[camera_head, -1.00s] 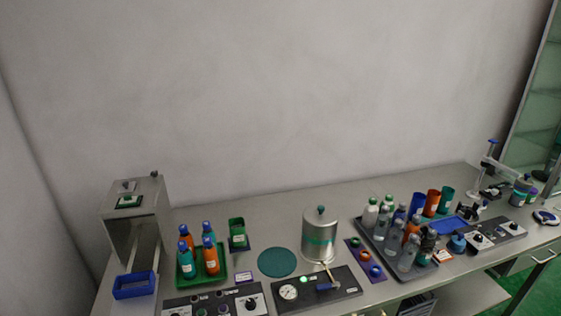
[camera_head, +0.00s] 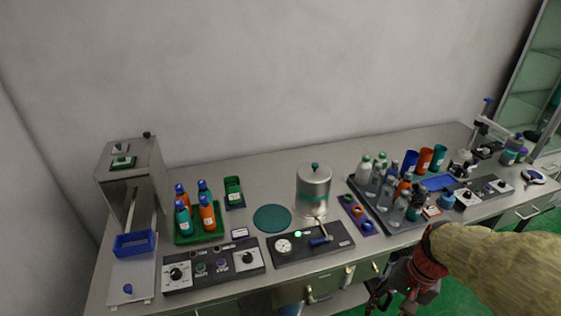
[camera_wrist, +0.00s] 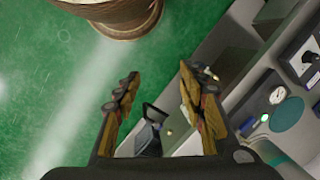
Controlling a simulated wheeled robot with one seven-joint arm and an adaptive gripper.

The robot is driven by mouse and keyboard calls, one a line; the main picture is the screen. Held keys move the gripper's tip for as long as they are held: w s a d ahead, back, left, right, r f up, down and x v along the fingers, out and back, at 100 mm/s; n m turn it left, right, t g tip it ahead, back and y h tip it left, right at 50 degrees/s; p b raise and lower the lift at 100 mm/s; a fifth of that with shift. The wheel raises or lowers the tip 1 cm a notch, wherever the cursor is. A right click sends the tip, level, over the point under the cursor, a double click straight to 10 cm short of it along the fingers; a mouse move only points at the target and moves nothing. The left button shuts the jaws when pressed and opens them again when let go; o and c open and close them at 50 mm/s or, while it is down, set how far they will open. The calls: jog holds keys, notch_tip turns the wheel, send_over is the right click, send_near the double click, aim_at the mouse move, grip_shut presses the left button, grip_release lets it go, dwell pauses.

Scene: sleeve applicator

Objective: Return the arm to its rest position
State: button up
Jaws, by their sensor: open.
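My gripper (camera_head: 385,300) is at the lower right of the head view, in front of the bench's front edge and below the bench top. My arm comes in from the right in a tan sleeve with a red cuff. In the wrist view my gripper (camera_wrist: 155,100) has its two fingers spread apart with nothing between them. Beyond the fingers are the green floor (camera_wrist: 50,80) and the bench front with its drawers.
The bench (camera_head: 290,180) holds a green tray (camera_head: 185,239) of bottles, a metal canister (camera_head: 312,190), control panels (camera_head: 310,243), and a dark tray (camera_head: 385,228) of bottles. A metal machine (camera_head: 130,170) stands at left. A round brown object (camera_wrist: 120,15) is near the floor.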

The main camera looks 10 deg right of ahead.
jog(key=w+a+r+n+t+h, duration=0.1)
jog(key=a+r+n+t+h, duration=0.1)
jog(key=a+r+n+t, duration=0.3)
jog(key=a+r+n, duration=0.4)
jog(key=a+r, duration=0.4)
jog(key=r, duration=0.3)
jog(key=shift+w+a, duration=0.3)
jog(key=shift+w, duration=0.05)
